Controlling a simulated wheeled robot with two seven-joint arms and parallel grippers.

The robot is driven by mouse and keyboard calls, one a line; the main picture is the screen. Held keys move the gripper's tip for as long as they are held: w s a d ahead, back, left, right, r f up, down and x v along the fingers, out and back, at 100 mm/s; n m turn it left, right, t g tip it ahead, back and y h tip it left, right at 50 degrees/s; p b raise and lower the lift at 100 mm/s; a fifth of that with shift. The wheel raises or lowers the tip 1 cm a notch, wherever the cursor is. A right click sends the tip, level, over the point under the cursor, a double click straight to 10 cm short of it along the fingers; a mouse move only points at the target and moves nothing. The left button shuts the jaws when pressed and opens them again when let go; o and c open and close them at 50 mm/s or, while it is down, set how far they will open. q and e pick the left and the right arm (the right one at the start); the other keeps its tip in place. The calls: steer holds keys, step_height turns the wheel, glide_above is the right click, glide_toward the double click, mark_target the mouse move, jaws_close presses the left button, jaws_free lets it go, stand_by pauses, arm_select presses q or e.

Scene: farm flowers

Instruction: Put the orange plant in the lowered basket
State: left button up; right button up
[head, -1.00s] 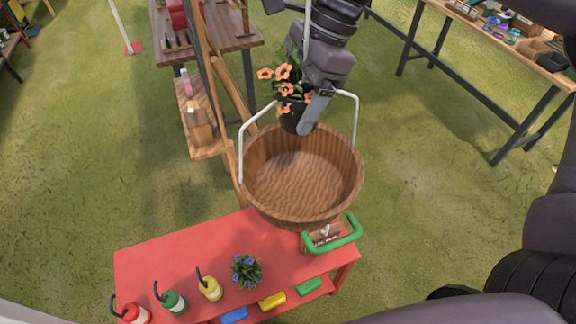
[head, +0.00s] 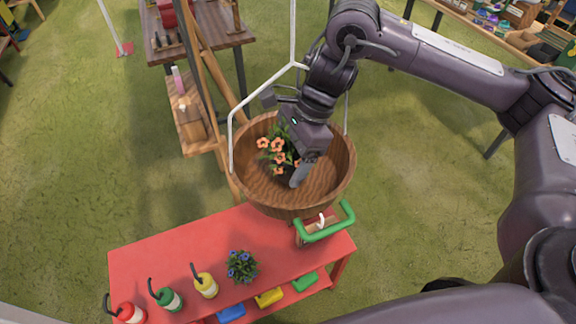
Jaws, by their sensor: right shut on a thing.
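The orange plant (head: 278,147) has orange flowers and green leaves, and its dark pot is mostly hidden by my gripper. The lowered basket (head: 262,192) is a round wooden tub hung from white bars above the red table's far edge. My right gripper (head: 297,172) reaches down into the basket from above and is shut on the plant. The plant is inside the basket's rim; I cannot tell whether its pot touches the bottom. My left gripper is not in view.
The red table (head: 185,250) holds a blue-flowered plant (head: 242,266), a green handle (head: 326,224) and red, green and yellow bottles (head: 205,285). A wooden frame (head: 212,90) stands left of the basket. Grass lies open to the right.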

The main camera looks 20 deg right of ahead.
steer(key=shift+f, duration=1.5)
steer(key=shift+f, duration=0.1)
steer(key=shift+f+b, duration=0.15)
steer(key=shift+b, duration=0.15)
steer(key=o, duration=1.2)
steer(key=shift+c, duration=0.2)
steer(key=shift+r, duration=0.4)
steer(key=p+v, duration=0.2)
steer(key=v, duration=0.9)
steer(key=shift+d+r, duration=0.15)
steer(key=shift+r, duration=0.2)
